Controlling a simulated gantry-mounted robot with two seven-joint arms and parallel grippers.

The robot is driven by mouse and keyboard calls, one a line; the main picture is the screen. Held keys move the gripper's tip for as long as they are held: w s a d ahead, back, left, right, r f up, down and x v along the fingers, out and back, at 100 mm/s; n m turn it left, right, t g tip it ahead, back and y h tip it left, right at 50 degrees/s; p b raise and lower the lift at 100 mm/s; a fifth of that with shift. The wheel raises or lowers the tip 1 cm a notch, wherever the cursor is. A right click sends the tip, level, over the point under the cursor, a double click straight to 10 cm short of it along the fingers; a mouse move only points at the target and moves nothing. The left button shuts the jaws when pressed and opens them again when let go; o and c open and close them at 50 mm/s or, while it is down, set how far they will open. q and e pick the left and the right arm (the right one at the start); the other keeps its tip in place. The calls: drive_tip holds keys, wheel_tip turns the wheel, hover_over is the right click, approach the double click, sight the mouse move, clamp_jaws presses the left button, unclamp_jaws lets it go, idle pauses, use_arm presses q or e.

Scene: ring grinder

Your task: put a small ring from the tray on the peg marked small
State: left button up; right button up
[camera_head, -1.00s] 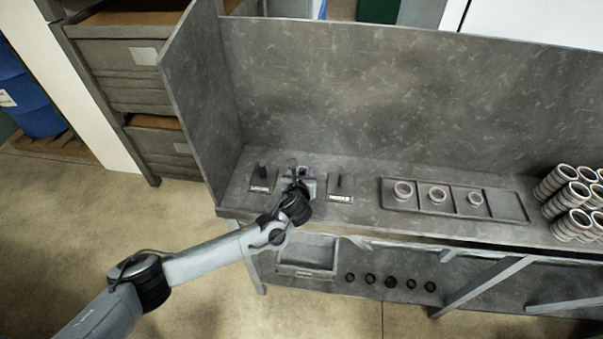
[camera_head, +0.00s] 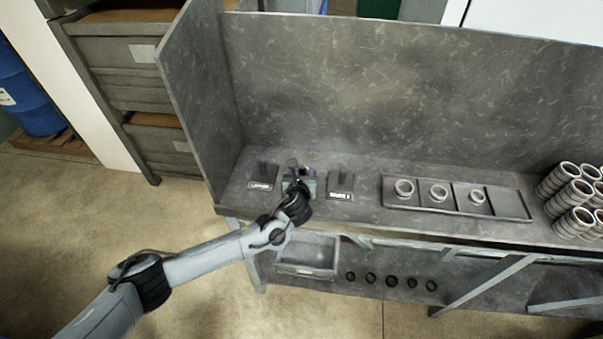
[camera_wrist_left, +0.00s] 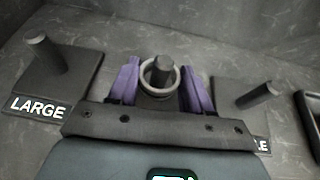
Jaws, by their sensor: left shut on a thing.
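My left gripper (camera_head: 305,172) is over the middle peg, between two other pegs on the bench. In the left wrist view its purple fingers (camera_wrist_left: 161,87) are shut on a small metal ring (camera_wrist_left: 143,80). The dark middle peg (camera_wrist_left: 162,66) shows up through the ring, so the ring is around it. That peg's label is hidden by the gripper. The peg on the left (camera_wrist_left: 45,52) is marked LARGE. The peg on the right (camera_wrist_left: 259,95) has a partly hidden label ending in LE. The tray (camera_head: 512,205) holds three rings in separate compartments; its rightmost compartment is empty. My right gripper is out of view.
Stacks of rings (camera_head: 573,200) stand at the bench's right end. A tall back panel (camera_head: 400,85) and a left side panel (camera_head: 200,90) enclose the bench. An open bin (camera_head: 308,255) sits below the bench. The bench between the right peg and the tray is clear.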

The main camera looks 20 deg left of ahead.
use_arm(q)
drive_tip(key=shift+p, duration=0.5)
idle(0.8)
drive_tip(key=shift+f, duration=0.1)
idle(0.3)
drive_tip(key=shift+f+b, duration=0.35)
drive_tip(key=shift+f, duration=0.15)
drive_tip(key=o, duration=0.8)
